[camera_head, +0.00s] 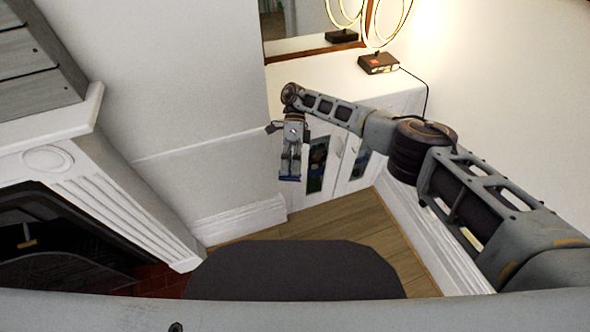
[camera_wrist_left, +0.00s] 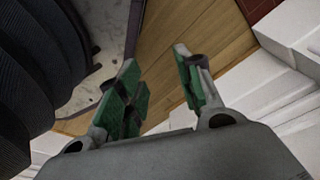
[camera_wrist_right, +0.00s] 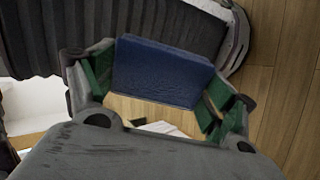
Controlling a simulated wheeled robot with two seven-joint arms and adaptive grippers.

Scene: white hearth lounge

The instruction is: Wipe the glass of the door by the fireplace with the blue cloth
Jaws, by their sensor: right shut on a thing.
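The blue cloth (camera_wrist_right: 165,72) looks like a flat, thick pad and sits between the fingers of my right gripper (camera_wrist_right: 158,88), which is shut on it. In the head view the right gripper (camera_head: 291,160) points down in front of the white cabinet, with a blue edge of the cloth (camera_head: 290,179) at its tips. The left cabinet door's glass (camera_head: 317,163), nearer the fireplace (camera_head: 125,200), is dark and partly behind the gripper. Whether the cloth touches the glass I cannot tell. My left gripper (camera_wrist_left: 158,82) is open and empty in the left wrist view and does not show in the head view.
A second glass door (camera_head: 360,163) is to the right. The fireplace mantel juts out at the left. Bare wooden floor (camera_head: 345,225) lies before the cabinet.

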